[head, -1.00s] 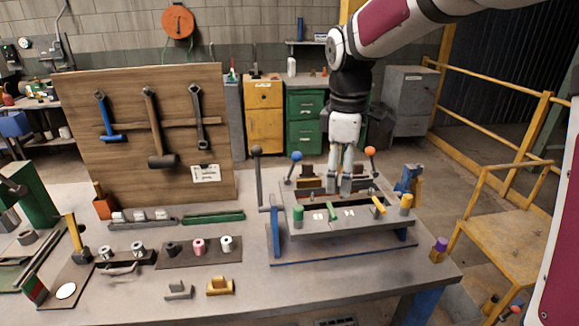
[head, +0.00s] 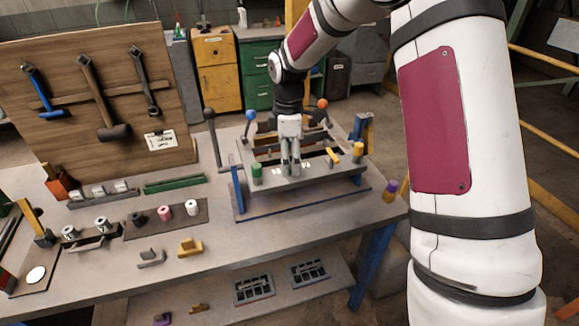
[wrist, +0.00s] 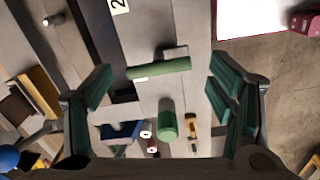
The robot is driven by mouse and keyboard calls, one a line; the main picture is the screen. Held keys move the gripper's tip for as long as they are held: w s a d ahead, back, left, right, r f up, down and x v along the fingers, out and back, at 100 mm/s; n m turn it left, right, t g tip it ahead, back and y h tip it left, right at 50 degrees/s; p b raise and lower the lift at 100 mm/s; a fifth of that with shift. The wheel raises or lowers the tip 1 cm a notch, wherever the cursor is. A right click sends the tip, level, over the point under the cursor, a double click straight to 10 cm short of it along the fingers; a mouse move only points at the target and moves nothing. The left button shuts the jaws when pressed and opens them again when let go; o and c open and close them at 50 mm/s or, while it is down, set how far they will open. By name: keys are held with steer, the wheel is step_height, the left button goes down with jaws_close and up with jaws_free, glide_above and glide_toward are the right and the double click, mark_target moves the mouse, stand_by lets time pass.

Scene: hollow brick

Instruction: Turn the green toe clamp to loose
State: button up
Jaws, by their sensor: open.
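The green toe clamp is a green bar (wrist: 160,67) lying across the grey fixture plate (head: 310,181) in the wrist view. In the head view my gripper hides it. My gripper (head: 290,174) points down over the front of the plate, with its fingers open. In the wrist view the fingers of my gripper (wrist: 160,92) stand apart, one to each side of the bar, with nothing held. How far the fingertips are above the bar cannot be told. A green cylinder (head: 257,173) stands left of my gripper, and shows below the bar in the wrist view (wrist: 168,125).
A yellow toe clamp (head: 333,156) and yellow cylinder (head: 358,150) are to the right on the fixture. Levers with a blue ball (head: 250,115), an orange ball (head: 322,104) and a grey knob (head: 209,112) rise around it.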

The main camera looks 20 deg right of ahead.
steer(key=shift+f, duration=1.9)
steer(key=shift+c, duration=0.6)
steer(key=shift+s, duration=0.1)
steer(key=c, duration=0.9)
steer(key=shift+m, duration=0.4)
steer(key=m, duration=0.3)
steer(key=shift+f+m, duration=0.1)
steer(key=shift+m, duration=0.2)
steer(key=m+b, duration=0.1)
steer(key=m, duration=0.3)
steer(key=shift+s+a+m, duration=0.1)
steer(key=shift+a+m, duration=0.05)
steer(key=shift+m, duration=0.15)
steer(key=m+b, duration=0.1)
steer(key=m, duration=0.3)
steer(key=shift+m, duration=0.3)
steer(key=shift+a+m+b, duration=0.15)
steer(key=shift+m+b, duration=0.15)
steer(key=shift+m, duration=1.8)
